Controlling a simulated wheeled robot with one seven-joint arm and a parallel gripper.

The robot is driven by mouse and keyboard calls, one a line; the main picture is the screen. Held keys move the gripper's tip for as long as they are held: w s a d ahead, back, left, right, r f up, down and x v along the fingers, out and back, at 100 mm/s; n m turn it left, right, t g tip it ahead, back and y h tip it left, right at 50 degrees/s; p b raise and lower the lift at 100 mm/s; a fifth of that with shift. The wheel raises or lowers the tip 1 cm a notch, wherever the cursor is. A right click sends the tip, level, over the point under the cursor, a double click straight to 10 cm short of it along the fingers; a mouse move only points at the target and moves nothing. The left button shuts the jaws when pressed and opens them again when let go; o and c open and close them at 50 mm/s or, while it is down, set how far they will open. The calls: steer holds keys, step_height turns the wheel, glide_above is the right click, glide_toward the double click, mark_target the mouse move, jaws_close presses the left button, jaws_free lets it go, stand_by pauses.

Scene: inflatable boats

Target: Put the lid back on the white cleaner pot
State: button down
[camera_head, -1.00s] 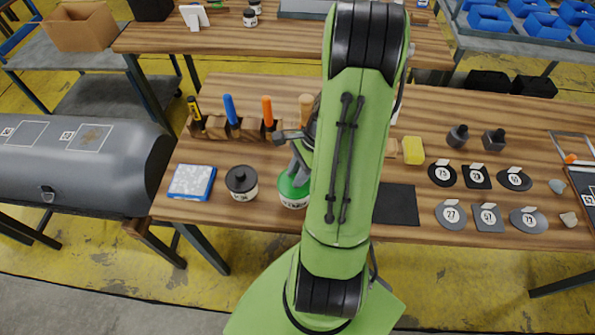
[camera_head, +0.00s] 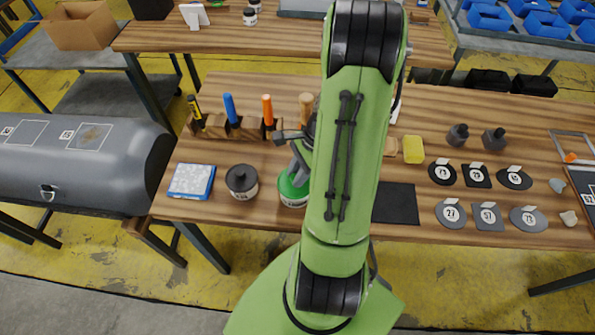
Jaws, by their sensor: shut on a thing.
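A white pot (camera_head: 293,201) stands near the front edge of the wooden workbench, left of my arm. A green lid (camera_head: 290,186) is at its top; I cannot tell whether it is fully seated. My gripper (camera_head: 299,172) reaches down onto the green lid and is shut on it. My arm hides part of the gripper and the right side of the pot and lid. A second pot with a black lid (camera_head: 241,179) stands upright to the left, apart from the green-lidded one.
A wooden rack (camera_head: 214,127) of coloured-handled tools stands behind the pots. A black mat (camera_head: 397,204), yellow block (camera_head: 413,150) and several numbered dark patches (camera_head: 451,214) lie right of my arm.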

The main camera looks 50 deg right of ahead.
stand_by(0.3)
steer(key=c, duration=0.8)
jaws_free()
steer(key=shift+c, duration=0.2)
steer(key=shift+o, duration=0.4)
steer(key=o, duration=0.4)
step_height(320, 180, up, 7)
steer(key=p, duration=0.7)
steer(key=shift+r, duration=0.1)
jaws_close()
